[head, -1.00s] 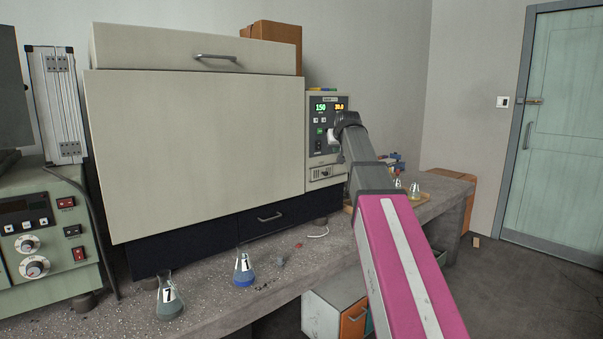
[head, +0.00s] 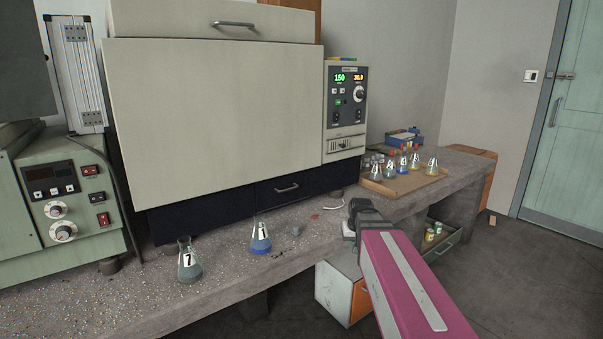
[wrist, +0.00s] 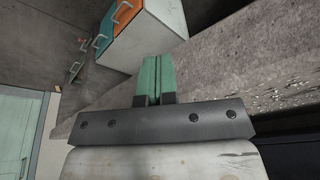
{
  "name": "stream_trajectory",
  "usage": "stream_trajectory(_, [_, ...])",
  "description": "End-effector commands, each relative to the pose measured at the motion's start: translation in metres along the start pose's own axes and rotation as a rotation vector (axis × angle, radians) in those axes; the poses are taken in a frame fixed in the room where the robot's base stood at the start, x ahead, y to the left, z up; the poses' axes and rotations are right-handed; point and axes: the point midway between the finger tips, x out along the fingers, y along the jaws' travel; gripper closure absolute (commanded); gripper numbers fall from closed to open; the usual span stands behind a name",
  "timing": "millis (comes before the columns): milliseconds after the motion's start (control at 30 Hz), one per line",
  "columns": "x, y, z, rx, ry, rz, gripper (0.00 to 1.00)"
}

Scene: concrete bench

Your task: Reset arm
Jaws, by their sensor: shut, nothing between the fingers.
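My gripper shows in the wrist view (wrist: 155,78) with its two green fingers shut together and nothing between them. In the head view my pink arm reaches up from the bottom right, and its dark wrist is near the bench's front edge, in front of and below the oven's control panel (head: 346,105). The gripper's fingertips cannot be made out in the head view. The wrist view looks past the fingers at the bench side and a cabinet with orange and teal drawer fronts (wrist: 133,30).
A flask marked 7 (head: 189,265) and a flask with blue liquid (head: 261,240) stand on the bench (head: 225,290), left of my wrist. A tray (head: 411,184) with several flasks is at the right. A large oven (head: 215,110) stands behind.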

Motion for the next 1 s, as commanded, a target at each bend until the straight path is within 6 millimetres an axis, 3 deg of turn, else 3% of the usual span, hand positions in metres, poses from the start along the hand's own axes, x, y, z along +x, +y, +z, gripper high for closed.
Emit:
stream_trajectory(33, [0.011,-0.001,0.024,0.003,-0.034,0.002,1.0])
stream_trajectory(200, [0.043,-0.002,0.089,0.013,-0.137,0.01,1.0])
stream_trajectory(400, [0.067,-0.003,0.148,0.02,-0.232,0.02,1.0])
stream_trajectory(600, [0.075,-0.003,0.171,0.023,-0.269,0.025,1.0])
stream_trajectory(1000, [0.075,-0.003,0.171,0.023,-0.271,0.025,1.0])
